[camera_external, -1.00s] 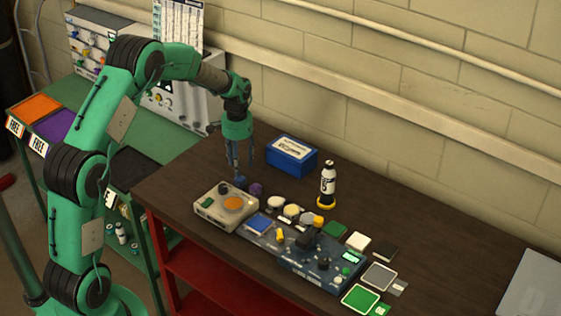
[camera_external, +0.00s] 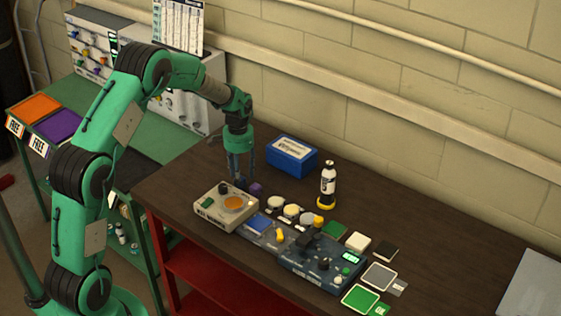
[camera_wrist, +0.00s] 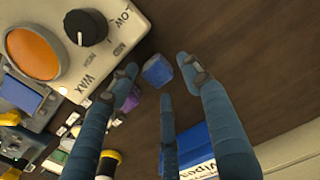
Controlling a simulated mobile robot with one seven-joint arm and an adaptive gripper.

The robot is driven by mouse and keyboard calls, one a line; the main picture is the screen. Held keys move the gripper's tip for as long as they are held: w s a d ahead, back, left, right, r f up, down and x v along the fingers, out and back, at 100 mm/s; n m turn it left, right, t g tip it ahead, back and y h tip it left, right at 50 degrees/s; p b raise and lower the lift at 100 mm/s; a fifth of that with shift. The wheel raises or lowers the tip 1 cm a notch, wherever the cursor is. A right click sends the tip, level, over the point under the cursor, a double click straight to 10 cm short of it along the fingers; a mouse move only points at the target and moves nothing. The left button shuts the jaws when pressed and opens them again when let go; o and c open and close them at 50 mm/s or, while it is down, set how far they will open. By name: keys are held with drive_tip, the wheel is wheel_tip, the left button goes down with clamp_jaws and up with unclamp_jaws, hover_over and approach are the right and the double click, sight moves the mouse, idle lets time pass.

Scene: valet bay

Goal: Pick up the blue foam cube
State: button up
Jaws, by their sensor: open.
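The blue foam cube (camera_wrist: 157,70) lies on the dark wooden bench top in the wrist view, beside the cream control box. In the external view the cube (camera_external: 240,183) is small and partly hidden by my fingers. My gripper (camera_wrist: 160,80) is open and empty, with its fingers spread on either side of the cube. In the external view my gripper (camera_external: 242,176) points down just above the bench at the cube. I cannot tell whether any finger touches it. A purple block (camera_external: 257,189) sits close beside it.
The cream control box (camera_external: 225,207) with an orange disc stands close by. A blue wipes box (camera_external: 291,156) and a black-and-white bottle (camera_external: 328,183) stand behind to the right. Round pads, a blue panel (camera_external: 320,270) and flat cards crowd the front. Bare bench lies toward the wall.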

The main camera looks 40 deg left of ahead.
drive_tip(key=shift+f, duration=0.9)
drive_tip(key=c, duration=0.8)
